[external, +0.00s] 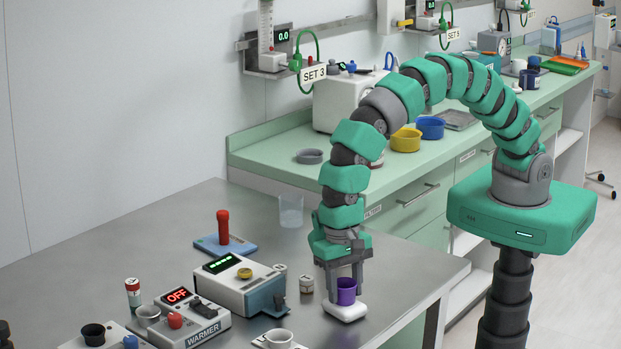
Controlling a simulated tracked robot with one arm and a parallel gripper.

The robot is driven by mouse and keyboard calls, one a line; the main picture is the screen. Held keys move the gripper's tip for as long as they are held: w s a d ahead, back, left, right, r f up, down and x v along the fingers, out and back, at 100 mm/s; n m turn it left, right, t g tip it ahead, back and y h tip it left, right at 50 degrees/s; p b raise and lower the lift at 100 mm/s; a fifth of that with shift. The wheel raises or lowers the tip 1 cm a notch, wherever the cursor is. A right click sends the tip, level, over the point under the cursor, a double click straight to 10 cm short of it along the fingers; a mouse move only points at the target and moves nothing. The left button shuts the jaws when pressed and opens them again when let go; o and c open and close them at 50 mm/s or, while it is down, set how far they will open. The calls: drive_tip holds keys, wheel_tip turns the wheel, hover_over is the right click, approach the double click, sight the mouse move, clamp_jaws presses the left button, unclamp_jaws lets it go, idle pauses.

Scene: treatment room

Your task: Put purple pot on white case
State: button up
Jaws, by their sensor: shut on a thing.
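The purple pot (346,293) is a small upright cup held in my gripper (343,278), which points straight down and is shut on it. The white case (344,312) is a low, rounded white block on the steel table, directly under the pot. The pot's bottom appears at the top of the case; I cannot tell if it rests there or hangs just above. The gripper hides part of the pot's rim.
On the steel table (395,288) stand a white device (240,288) with a green display, a warmer (190,322), a small jar (306,284), a clear beaker (291,211) and a red-handled tool on a blue plate (228,249). The table right of the case is clear.

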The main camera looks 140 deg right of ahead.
drive_tip(key=o, duration=0.9)
drive_tip(key=shift+o, duration=0.2)
drive_tip(key=shift+r, duration=0.1)
wheel_tip(320, 180, up, 12)
drive_tip(key=d, duration=0.1)
drive_tip(key=shift+s+d, duration=0.2)
drive_tip(key=shift+s, duration=0.05)
